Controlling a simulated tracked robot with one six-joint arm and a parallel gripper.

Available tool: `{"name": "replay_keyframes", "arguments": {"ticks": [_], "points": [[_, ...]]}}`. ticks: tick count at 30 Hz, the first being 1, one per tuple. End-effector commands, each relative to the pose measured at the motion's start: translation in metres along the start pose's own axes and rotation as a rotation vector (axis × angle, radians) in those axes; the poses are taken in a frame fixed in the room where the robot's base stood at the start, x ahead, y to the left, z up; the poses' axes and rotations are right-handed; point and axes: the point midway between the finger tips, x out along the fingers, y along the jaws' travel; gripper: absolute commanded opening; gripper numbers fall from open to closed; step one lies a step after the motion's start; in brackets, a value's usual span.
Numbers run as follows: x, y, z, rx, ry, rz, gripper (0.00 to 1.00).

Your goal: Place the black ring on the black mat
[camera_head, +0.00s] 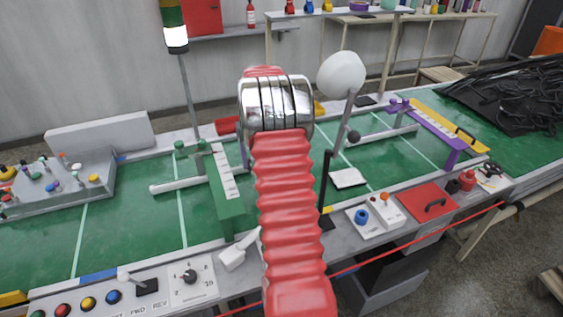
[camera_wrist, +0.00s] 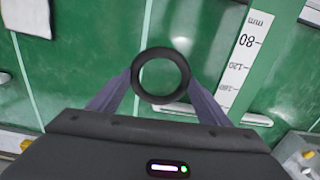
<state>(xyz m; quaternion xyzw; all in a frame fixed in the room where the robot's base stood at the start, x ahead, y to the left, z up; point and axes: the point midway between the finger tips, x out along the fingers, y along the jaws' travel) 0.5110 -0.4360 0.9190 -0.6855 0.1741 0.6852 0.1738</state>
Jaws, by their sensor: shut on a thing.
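The black ring (camera_wrist: 160,50) shows in the wrist view between the two purple-grey fingers of my gripper (camera_wrist: 160,82). The fingers touch its left and right sides, and its round hole faces the camera. Green bench surface shows through the hole. In the head view my red bellows arm hides the gripper and ring.
A green gauge with a white scale (camera_head: 225,175) stands left of my arm; a similar scale (camera_wrist: 240,55) shows in the wrist view. A purple and yellow gauge (camera_head: 440,128), a white square (camera_head: 347,178) and a black post (camera_head: 325,180) are to the right. Black hoses (camera_head: 520,95) lie far right.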

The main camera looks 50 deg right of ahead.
Motion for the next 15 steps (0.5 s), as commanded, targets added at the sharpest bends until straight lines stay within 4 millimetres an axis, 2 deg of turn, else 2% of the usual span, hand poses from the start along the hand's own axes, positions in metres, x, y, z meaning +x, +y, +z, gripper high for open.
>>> {"name": "replay_keyframes", "arguments": {"ticks": [1,8,15], "points": [[-0.008,-0.024,-0.005,-0.016,0.002,0.0,0.49],[-0.04,-0.119,-0.013,-0.056,0.003,0.0,0.49],[-0.074,-0.219,-0.004,-0.097,0.003,0.0,0.49]]}}
